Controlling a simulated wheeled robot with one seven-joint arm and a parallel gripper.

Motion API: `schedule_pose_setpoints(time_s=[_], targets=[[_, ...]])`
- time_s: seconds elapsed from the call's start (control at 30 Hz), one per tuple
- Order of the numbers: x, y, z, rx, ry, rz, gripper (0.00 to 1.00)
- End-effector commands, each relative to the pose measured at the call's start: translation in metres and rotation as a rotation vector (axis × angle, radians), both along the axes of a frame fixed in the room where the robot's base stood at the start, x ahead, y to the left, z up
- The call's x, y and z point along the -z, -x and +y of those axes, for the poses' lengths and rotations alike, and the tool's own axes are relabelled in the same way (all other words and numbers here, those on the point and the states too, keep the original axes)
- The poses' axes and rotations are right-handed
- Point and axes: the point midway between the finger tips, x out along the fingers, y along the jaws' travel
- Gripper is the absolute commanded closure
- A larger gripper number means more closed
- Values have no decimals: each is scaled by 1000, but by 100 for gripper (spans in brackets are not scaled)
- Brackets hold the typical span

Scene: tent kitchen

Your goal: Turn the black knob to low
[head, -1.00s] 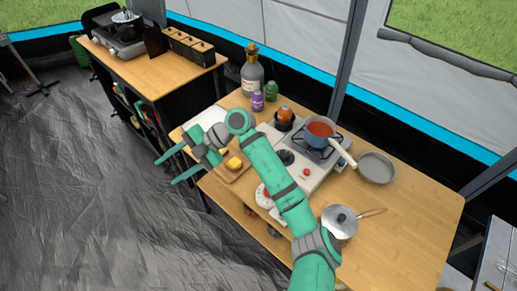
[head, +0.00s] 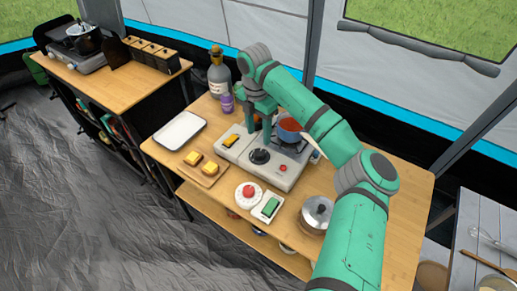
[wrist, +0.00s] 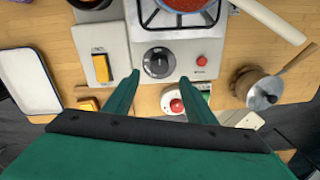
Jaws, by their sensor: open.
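In the wrist view the round black knob (wrist: 158,62) shows between and just beyond my two fingertips. My gripper (wrist: 159,80) is open and empty, with a green finger to either side of the knob's line. In the head view my gripper (head: 259,132) points down over the stove, just behind the knob. I cannot tell whether the fingers touch the knob. Its setting marks are too small to read.
A saucepan of red food (head: 290,131) sits on the burner, its handle pointing right. A red button (wrist: 202,61) and an orange switch (wrist: 100,68) flank the knob. A white dial with a red top (head: 249,192) and a lidded pot (head: 316,214) stand in front.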

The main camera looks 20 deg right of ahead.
Motion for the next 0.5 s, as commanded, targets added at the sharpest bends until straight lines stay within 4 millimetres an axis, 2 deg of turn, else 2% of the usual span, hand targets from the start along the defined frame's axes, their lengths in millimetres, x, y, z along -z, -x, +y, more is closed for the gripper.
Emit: schedule_pose_setpoints(time_s=[0.3,0.5], targets=[[57,3,1,-3,-4,2,50],[79,4,1,-5,-3,1,50]])
